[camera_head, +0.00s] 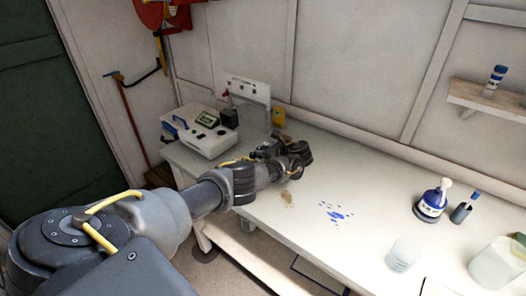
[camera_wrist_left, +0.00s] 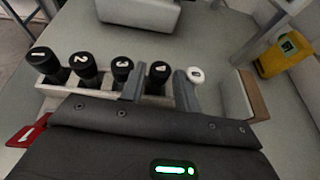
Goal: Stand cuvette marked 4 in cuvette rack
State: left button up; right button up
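In the left wrist view a row of dark-capped cuvettes marked 1 (camera_wrist_left: 40,57), 2 (camera_wrist_left: 83,63), 3 (camera_wrist_left: 122,66) and 4 (camera_wrist_left: 160,69) stands at a pale rack (camera_wrist_left: 60,90). A white-capped piece (camera_wrist_left: 196,75) is at the row's right end. My left gripper (camera_wrist_left: 160,86) is open, with one finger on each side of the cuvette marked 4; gaps show beside its cap. Their lower parts are hidden by my gripper body. In the head view my left gripper (camera_head: 270,150) is low over the bench and hides most of the rack. My right gripper is out of view.
A white instrument (camera_head: 200,130) stands on the bench (camera_head: 345,165) left of my gripper. A yellow device (camera_head: 279,117) is behind it. Blue marks (camera_head: 336,214), a labelled bottle (camera_head: 430,205) and clear beakers (camera_head: 404,254) are to the right. The bench middle is largely clear.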

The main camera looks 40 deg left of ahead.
pick_arm(q)
jog(key=shift+r, duration=0.15)
jog(key=shift+d+r, duration=0.15)
jog(key=shift+d, duration=0.1)
jog(key=v, duration=1.1)
jog(key=shift+d, duration=0.2)
jog(key=shift+a, duration=0.1)
